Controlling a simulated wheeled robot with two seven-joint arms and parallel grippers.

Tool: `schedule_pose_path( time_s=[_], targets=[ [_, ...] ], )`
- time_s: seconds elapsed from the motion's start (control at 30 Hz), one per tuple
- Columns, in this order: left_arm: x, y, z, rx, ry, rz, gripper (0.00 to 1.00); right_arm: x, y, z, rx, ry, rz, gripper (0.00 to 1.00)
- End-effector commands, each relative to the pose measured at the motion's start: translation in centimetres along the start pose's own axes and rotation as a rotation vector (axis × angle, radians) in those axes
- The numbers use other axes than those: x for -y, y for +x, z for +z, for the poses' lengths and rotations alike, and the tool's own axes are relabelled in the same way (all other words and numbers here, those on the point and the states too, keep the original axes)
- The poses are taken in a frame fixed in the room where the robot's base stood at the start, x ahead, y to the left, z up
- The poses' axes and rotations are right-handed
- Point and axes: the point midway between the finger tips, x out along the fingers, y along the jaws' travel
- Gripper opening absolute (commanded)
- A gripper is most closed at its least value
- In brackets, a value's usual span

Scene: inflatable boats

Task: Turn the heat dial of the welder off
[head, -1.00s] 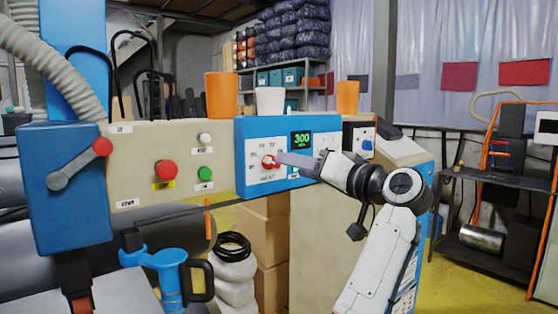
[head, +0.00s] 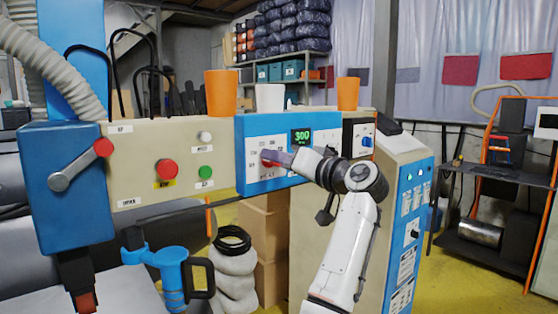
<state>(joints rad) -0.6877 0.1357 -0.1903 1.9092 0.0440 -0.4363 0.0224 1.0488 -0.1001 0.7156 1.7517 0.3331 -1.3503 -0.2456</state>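The welder's blue panel (head: 246,128) faces me in the middle of the head view. Its green display (head: 301,136) reads 300. The red heat dial (head: 267,162) sits on a white scale plate, left of and below the display. My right gripper (head: 270,156) comes in from the right, with its fingertips at the dial and covering part of it. The fingers show nearly edge-on, so I cannot tell whether they are closed on the dial. The dial's pointing direction is largely hidden. My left gripper is not in view.
Left of the panel are a red button (head: 167,169), a green button (head: 206,172) and a red-knobbed lever (head: 103,148). Orange cups (head: 221,93) and a white cup (head: 270,98) stand on top. A blue-handled tool (head: 170,272) is at the lower left.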

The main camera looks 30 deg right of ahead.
Motion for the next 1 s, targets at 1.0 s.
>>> schedule_pose_path(
  time_s=[1.0],
  targets=[
    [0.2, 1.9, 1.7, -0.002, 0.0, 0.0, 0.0, 0.2, 0.0, 0.4, 0.004, -0.528, 0.0, 0.1]
  ],
)
